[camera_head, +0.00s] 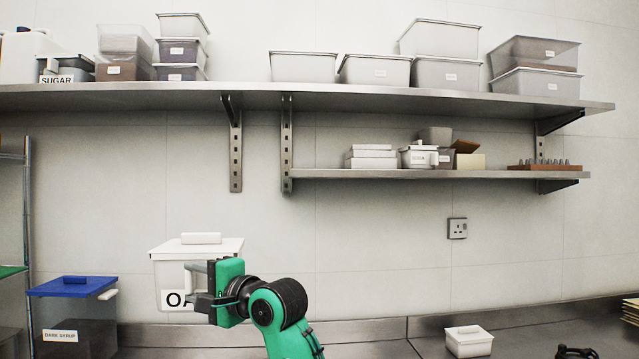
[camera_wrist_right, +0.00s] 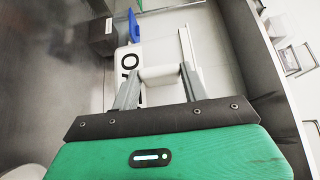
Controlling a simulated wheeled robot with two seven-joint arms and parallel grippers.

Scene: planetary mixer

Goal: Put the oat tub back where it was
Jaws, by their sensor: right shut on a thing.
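The oat tub (camera_head: 170,262) is a white lidded box with a white grip on its lid and a partly hidden black label starting with "O". It is at lower left in the head view, upright, against the wall as background and seemingly above the counter. My right gripper (camera_head: 198,285) is in front of it and covers part of its front. In the right wrist view, the fingers of my right gripper (camera_wrist_right: 158,88) are closed on a white handle (camera_wrist_right: 160,75) on the tub (camera_wrist_right: 132,65). My left gripper is not in view.
A dark syrup tub (camera_head: 85,335) with a blue lid stands left of the oat tub. A long upper shelf (camera_head: 350,96) holds a sugar tub (camera_head: 62,75) and several bins, with a gap left of centre. A lower shelf (camera_head: 400,174) holds small boxes. A white tub (camera_head: 468,342) sits at lower right.

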